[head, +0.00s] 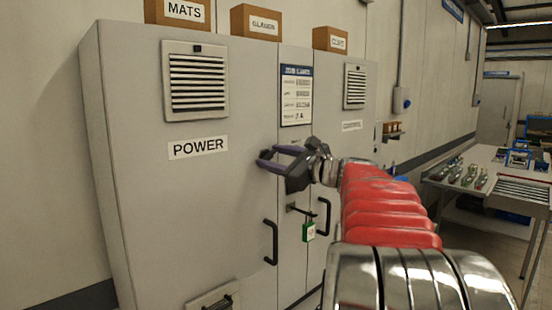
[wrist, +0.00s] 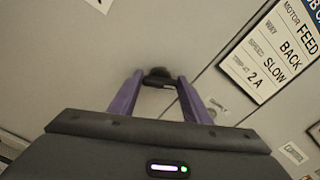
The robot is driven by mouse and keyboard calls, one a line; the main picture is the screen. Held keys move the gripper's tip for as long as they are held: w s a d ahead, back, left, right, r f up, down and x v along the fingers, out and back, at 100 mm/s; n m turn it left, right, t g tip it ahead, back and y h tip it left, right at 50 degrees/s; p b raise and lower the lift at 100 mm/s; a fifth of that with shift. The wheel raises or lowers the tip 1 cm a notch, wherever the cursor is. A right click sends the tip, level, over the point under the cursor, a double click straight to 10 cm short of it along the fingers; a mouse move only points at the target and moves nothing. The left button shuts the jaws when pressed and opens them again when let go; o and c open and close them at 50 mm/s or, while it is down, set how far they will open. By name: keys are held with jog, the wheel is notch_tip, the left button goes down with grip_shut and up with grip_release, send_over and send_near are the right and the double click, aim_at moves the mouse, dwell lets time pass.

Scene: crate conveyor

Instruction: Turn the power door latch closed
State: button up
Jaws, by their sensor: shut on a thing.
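The power door is the left door of a grey cabinet (head: 150,200), with a "POWER" label (head: 198,147) and a vent above it. My gripper (head: 270,160) is at the right edge of this door, level with the label. In the wrist view, the purple fingers of my gripper (wrist: 160,95) are at either side of a small dark latch (wrist: 158,78), shut on it. The latch lies crosswise between the fingertips. In the head view the latch is mostly hidden by the fingers.
A black door handle (head: 271,242) is below my gripper. A green padlock (head: 309,231) hangs from a hasp beside a second handle (head: 323,217). A printed card (head: 296,95) is on the strip between the doors. A table (head: 490,185) with several items stands at the right.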

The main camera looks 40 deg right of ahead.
jog(key=n, duration=0.6)
jog(key=shift+a+f+n, duration=0.1)
jog(key=shift+n, duration=0.2)
jog(key=n, duration=0.5)
jog(key=shift+f+n, duration=0.15)
jog(key=shift+n, duration=0.15)
jog(key=shift+a, duration=0.1)
jog(key=o, duration=1)
jog(key=shift+o, duration=0.2)
jog(key=shift+s, duration=0.5)
jog(key=s, duration=1.2)
jog(key=shift+s+d, duration=0.25)
jog(key=shift+s, duration=0.1)
